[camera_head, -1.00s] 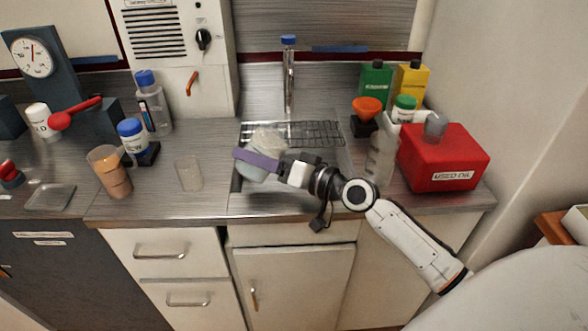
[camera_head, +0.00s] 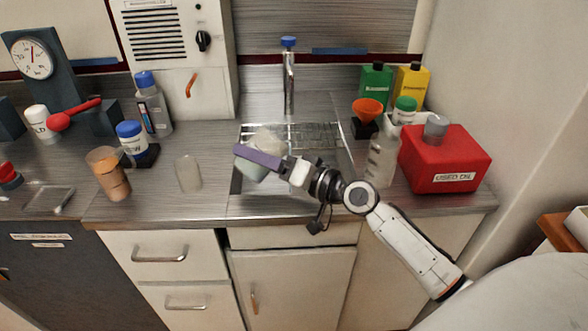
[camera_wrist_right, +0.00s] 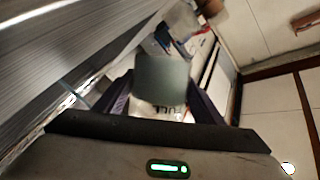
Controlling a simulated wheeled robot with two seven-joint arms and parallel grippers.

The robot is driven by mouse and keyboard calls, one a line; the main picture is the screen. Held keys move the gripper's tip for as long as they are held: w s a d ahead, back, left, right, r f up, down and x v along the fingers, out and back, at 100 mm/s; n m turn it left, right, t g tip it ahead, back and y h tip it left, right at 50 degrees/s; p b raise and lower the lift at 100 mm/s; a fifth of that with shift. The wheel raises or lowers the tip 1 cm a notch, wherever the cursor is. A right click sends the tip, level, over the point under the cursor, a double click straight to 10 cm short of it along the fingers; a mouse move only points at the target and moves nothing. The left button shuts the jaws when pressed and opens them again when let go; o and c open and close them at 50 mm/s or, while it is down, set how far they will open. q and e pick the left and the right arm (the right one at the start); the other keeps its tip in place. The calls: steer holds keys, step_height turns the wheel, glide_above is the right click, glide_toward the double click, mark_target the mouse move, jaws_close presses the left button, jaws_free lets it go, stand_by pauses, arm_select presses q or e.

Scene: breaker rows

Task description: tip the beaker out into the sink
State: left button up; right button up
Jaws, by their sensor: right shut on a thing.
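The pale, translucent beaker (camera_head: 268,138) is held over the left part of the steel sink (camera_head: 236,183) in the head view. It looks tilted, and the purple finger of my right gripper (camera_head: 257,157) crosses in front of it. My right gripper is shut on the beaker. In the right wrist view a grey-green surface, which looks like the beaker (camera_wrist_right: 162,80), sits between the two dark fingers. Whether liquid is in it or running out, I cannot tell. My left gripper is not in view.
A tap (camera_head: 289,75) and a wire rack (camera_head: 315,133) are at the sink's back. A clear cup (camera_head: 188,174) and a brown-filled beaker (camera_head: 112,177) stand left. A clear bottle (camera_head: 381,160) and red used-oil can (camera_head: 445,160) stand right.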

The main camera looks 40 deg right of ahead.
mark_target(257, 132)
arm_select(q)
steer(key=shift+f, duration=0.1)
arm_select(e)
steer(key=shift+r+m+t, duration=0.4)
steer(key=shift+r+m, duration=0.3)
steer(key=shift+m, duration=0.3)
stand_by(1.4)
steer(key=shift+d+r+m+t, duration=0.1)
steer(key=shift+r+m+t, duration=0.4)
steer(key=shift+m, duration=0.5)
stand_by(1.2)
arm_select(q)
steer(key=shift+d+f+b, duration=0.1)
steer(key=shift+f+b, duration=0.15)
steer(key=shift+b, duration=0.25)
arm_select(e)
steer(key=shift+d+r, duration=0.15)
steer(key=shift+r, duration=0.05)
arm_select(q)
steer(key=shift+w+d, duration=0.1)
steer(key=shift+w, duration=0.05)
arm_select(e)
steer(key=shift+d+r+m, duration=0.1)
steer(key=shift+d+m, duration=0.05)
steer(key=shift+m, duration=0.25)
